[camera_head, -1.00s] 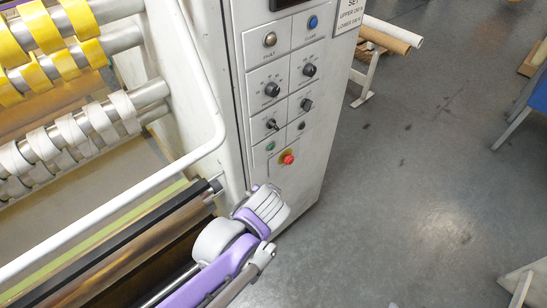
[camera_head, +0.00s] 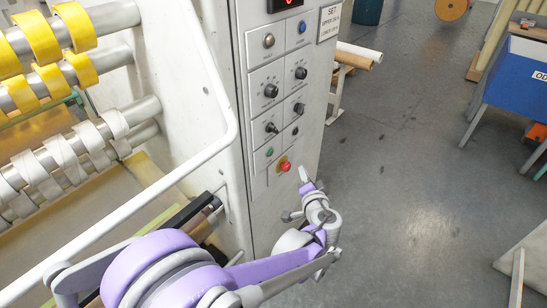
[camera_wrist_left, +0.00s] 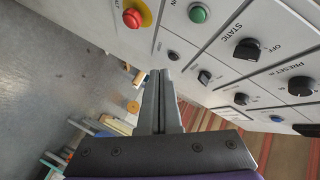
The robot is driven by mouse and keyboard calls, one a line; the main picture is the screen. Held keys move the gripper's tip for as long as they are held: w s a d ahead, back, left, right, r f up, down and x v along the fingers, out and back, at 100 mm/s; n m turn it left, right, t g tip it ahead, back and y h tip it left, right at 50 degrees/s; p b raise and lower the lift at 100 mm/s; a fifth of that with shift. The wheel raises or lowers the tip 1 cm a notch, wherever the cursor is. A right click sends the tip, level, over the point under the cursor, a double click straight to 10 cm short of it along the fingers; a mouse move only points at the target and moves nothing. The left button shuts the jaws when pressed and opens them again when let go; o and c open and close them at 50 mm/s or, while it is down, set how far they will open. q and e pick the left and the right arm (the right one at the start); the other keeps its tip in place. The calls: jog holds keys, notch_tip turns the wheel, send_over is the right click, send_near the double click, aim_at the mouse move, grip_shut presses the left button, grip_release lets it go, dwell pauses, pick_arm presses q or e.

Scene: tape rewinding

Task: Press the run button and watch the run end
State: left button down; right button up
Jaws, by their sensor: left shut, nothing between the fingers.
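The control panel (camera_head: 276,95) is on the grey machine cabinet. A small green button (camera_head: 269,152) sits low on it, above and left of the red mushroom button (camera_head: 285,166) with its yellow surround. My left gripper (camera_head: 304,175) is shut and empty, just right of the red button in the picture. In the left wrist view the shut fingers (camera_wrist_left: 161,82) point toward the panel, below the green button (camera_wrist_left: 199,12) and the red button (camera_wrist_left: 132,18); I see no contact. Which button is the run button cannot be read. My right gripper is not in view.
Several black knobs (camera_head: 270,90), a blue button (camera_head: 302,26) and a brass-coloured button (camera_head: 268,40) share the panel. A dark display (camera_head: 286,4) shows red at the top. A white guard rail (camera_head: 190,153) runs along the machine. The floor (camera_head: 400,170) to the right is open.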

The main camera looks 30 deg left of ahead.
aim_at(271, 153)
pick_arm(q)
jog(key=a, duration=0.8)
jog(key=shift+w+a, duration=0.35)
jog(key=shift+a, duration=0.05)
jog(key=shift+a, duration=0.15)
dwell(1.9)
jog(key=shift+a, duration=0.25)
jog(key=shift+a, duration=0.4)
dwell(0.6)
jog(key=shift+d, duration=0.8)
